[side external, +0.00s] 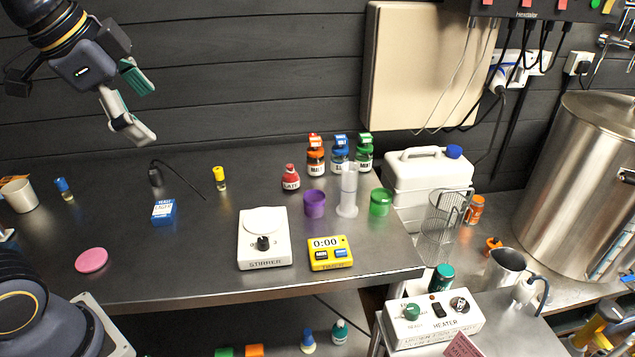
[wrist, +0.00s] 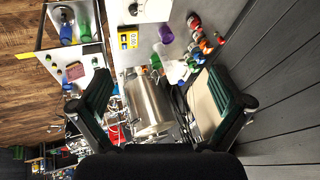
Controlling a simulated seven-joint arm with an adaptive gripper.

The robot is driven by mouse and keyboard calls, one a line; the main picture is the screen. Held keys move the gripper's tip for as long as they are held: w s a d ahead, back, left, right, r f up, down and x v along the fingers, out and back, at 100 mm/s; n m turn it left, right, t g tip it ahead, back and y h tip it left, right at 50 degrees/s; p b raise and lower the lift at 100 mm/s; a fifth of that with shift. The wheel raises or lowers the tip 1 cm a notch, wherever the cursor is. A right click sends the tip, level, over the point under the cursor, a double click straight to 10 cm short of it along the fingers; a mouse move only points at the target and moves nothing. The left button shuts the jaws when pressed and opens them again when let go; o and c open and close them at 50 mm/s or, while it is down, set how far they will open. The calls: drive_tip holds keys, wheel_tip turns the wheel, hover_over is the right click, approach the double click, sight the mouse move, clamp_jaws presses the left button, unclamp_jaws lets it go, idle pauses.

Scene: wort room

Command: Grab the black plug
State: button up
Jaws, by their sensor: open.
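A small black plug (side external: 155,177) stands on the steel table at the back left in the side external view, with a thin black cord running from it to the right. Another black plug (side external: 578,65) sits in a wall socket at the far upper right. My gripper (side external: 143,105) is open and empty, high above the table and above the plug with the cord, near the dark wall. In the wrist view my gripper's two green-padded fingers (wrist: 165,100) are spread wide with nothing held between them. I cannot make out the loose plug in the wrist view.
Near the plug stand a blue box (side external: 163,211), a yellow-capped vial (side external: 220,179) and a blue-capped vial (side external: 63,187). A white stirrer (side external: 264,250), a yellow timer (side external: 330,263) and several bottles stand farther right. The table's left middle is mostly clear.

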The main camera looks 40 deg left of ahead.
drive_tip(key=s+d+f+n, duration=0.1)
drive_tip(key=s+f+n, duration=0.3)
drive_tip(key=f+n, duration=0.3)
wheel_tip(320, 180, down, 3)
drive_tip(key=shift+s+r, duration=0.15)
drive_tip(key=shift+r, duration=0.05)
drive_tip(key=c, duration=0.5)
drive_tip(key=shift+n, duration=0.3)
